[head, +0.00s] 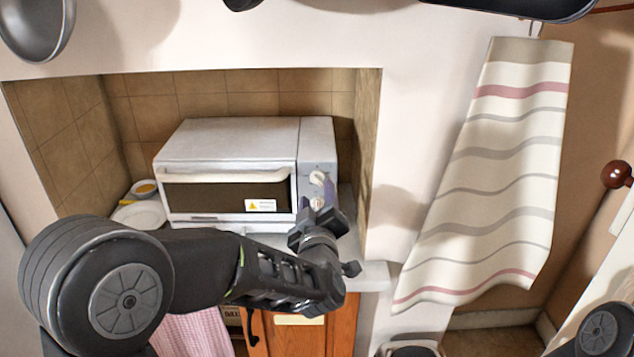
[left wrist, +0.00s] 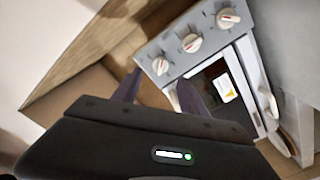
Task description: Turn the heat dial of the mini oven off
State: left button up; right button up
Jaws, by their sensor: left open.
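The white mini oven (head: 228,142) stands in the tiled alcove with its door shut. Its control panel (head: 318,150) is right of the door. In the left wrist view, three white dials with red marks run along the panel: the top dial (left wrist: 228,17), the middle dial (left wrist: 192,43) and the bottom dial (left wrist: 160,65). I cannot read which is the heat dial. My left gripper (head: 318,204) is open in front of the lower panel, partly hiding it. Its fingers (left wrist: 160,88) point at the bottom dial; contact is not clear. My right gripper is out of view.
Alcove walls enclose the oven, with the right wall (head: 368,140) near the panel. A plate (head: 140,215) and small bowl (head: 144,188) are left of the oven. A striped towel (head: 495,180) hangs at right. A wooden cabinet (head: 342,325) is below.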

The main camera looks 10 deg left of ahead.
aim_at(316, 181)
pick_arm(q)
jog(key=p+x, duration=0.1)
jog(key=x, duration=0.4)
jog(key=shift+w+a, duration=0.15)
jog(key=shift+w, duration=0.25)
jog(key=shift+c, duration=0.4)
grip_shut()
